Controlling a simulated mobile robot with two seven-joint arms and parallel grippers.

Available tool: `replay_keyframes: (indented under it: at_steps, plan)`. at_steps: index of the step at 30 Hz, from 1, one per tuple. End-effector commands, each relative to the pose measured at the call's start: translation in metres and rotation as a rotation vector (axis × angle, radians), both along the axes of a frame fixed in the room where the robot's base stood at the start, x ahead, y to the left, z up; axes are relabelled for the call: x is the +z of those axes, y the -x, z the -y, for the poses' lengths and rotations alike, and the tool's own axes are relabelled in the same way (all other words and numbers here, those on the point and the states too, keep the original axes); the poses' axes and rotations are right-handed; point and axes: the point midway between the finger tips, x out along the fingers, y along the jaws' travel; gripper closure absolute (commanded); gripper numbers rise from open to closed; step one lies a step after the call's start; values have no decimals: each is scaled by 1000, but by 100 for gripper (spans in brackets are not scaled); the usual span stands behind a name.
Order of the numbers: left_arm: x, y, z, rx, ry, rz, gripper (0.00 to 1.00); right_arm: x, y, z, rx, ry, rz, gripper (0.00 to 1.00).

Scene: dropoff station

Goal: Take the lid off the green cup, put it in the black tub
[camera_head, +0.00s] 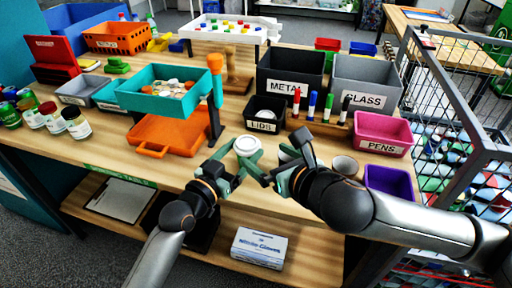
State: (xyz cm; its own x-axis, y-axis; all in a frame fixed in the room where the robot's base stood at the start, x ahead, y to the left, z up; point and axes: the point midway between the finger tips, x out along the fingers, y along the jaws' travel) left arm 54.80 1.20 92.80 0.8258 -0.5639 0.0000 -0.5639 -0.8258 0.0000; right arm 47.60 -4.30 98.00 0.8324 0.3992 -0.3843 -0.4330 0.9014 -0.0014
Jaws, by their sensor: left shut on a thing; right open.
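A round white lid (246,146) shows near the table's front edge, at the tips of my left gripper (234,163). The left gripper is shut on it, as far as I can tell. My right gripper (284,163) is open just right of the lid, its fingers spread. A pale rounded thing shows partly between and behind the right fingers. I cannot tell whether it is the green cup; no green cup is clearly visible. The black tub (251,122), labelled LIDS, stands behind the grippers with a whitish round thing inside.
METAL (282,87) and GLASS (365,98) bins stand behind the tub. Upright markers (312,106) and a pink PENS bin (383,148) are to the right. A white cup (344,167) stands beside my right arm. An orange tray (160,137) and teal bin (150,101) are left.

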Motion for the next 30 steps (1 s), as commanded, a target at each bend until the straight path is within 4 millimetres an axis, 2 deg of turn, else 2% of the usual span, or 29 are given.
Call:
replay_keyframes:
  at_steps: [6, 13, 19, 27, 30]
  plan:
    - [0, 0, 0, 0, -1, -1, 100, -16, -33, -17, 0, -2, -2, 0]
    - [0, 0, 0, 0, -1, -1, 100, -27, -58, -28, -1, -2, 0, 0]
    - [0, 0, 0, 0, -1, -1, 100, -30, -67, -33, 0, -3, 1, 0]
    - [0, 0, 0, 0, -1, -1, 100, -31, -68, -33, 0, -2, 1, 0]
    - [0, 0, 0, 0, -1, -1, 100, -31, -68, -33, 1, -2, 1, 9]
